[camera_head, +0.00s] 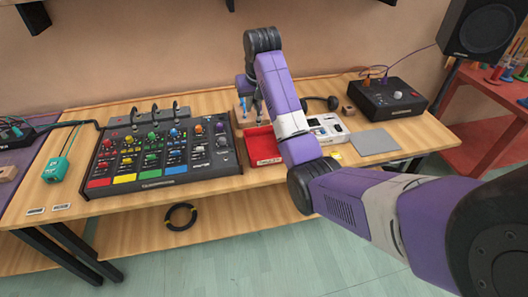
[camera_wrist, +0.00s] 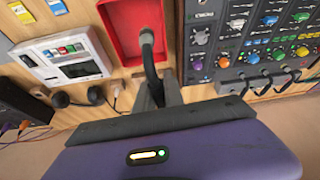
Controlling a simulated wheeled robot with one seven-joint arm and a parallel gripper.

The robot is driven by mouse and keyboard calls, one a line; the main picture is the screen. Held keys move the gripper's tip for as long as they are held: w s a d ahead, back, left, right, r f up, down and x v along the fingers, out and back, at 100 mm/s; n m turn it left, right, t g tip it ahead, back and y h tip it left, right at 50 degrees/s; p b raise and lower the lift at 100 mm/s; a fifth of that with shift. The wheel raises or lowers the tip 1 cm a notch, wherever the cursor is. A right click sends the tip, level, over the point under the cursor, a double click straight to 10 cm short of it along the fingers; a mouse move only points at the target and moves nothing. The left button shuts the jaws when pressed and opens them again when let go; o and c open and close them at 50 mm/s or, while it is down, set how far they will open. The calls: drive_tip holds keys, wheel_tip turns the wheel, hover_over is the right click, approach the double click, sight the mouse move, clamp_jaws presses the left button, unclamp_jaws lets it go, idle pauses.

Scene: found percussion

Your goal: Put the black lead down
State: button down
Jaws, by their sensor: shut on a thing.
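My gripper (camera_wrist: 160,90) is shut on a black lead (camera_wrist: 150,62) in the wrist view. The lead's grey end (camera_wrist: 147,37) stands out past the fingertips, over or in front of a red tray (camera_wrist: 122,45). I cannot tell whether it touches the tray. In the head view my gripper (camera_head: 246,105) is partly hidden behind my own arm, above the back of the table near the red tray (camera_head: 262,158). The held lead cannot be made out clearly there.
A mixer (camera_head: 150,158) with black leads on its back edge stands left of the tray. A white device (camera_head: 326,128), headphones, a grey pad (camera_head: 375,141) and a black box (camera_head: 386,97) stand to the right. A black coil (camera_head: 180,216) lies on the lower shelf (camera_head: 245,212).

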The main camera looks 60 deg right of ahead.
drive_tip(key=s+d+r+m, duration=0.1)
drive_tip(key=d+r, duration=0.2)
drive_tip(key=d, duration=0.1)
drive_tip(key=shift+g, duration=0.3)
drive_tip(key=f, duration=1)
drive_tip(key=f+p, duration=0.1)
drive_tip(key=f, duration=0.9)
drive_tip(key=shift+s+d, duration=0.15)
drive_tip(key=shift+s, duration=0.05)
drive_tip(key=shift+f, duration=0.1)
drive_tip(key=c, duration=1.4)
unclamp_jaws()
drive_tip(key=shift+c, duration=0.2)
